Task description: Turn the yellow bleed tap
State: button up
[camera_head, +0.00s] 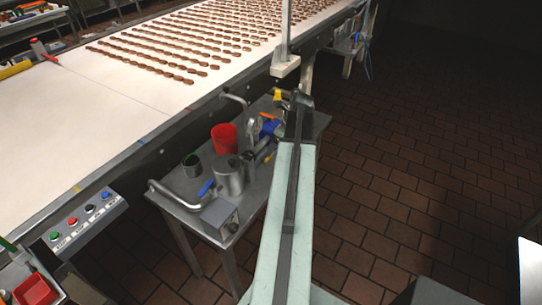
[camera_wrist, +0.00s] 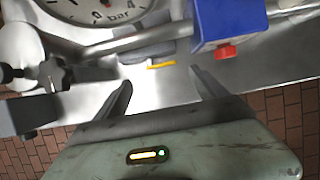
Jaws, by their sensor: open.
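In the wrist view, a small yellow bar (camera_wrist: 161,65), which looks like the bleed tap, shows under a dark grey fitting on the pipe. My gripper (camera_wrist: 160,78) is open, with its two dark fingers apart. The yellow bar lies between and just beyond the fingertips; nothing is held. I cannot tell the exact gap in depth. In the head view, my arm reaches over the metal side table and its end hides part of the fittings. A yellow piece (camera_head: 278,94) shows beside the arm's end; I cannot tell whether it is the tap.
A pressure gauge (camera_wrist: 100,8), a blue block (camera_wrist: 228,20) with a red knob (camera_wrist: 225,51) and a black valve handle (camera_wrist: 50,76) surround the fingers. The side table (camera_head: 178,188) holds a red cup (camera_head: 224,138) and a metal pot (camera_head: 229,178). The conveyor (camera_head: 110,110) runs behind; floor at right is clear.

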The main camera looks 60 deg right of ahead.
jog(key=b+x, duration=0.6)
jog(key=x, duration=0.1)
jog(key=shift+d+f+b, duration=0.1)
jog(key=shift+f+b, duration=0.25)
jog(key=shift+f, duration=0.05)
jog(key=shift+r, duration=0.15)
jog(key=shift+c, duration=0.3)
jog(key=c, duration=1.3)
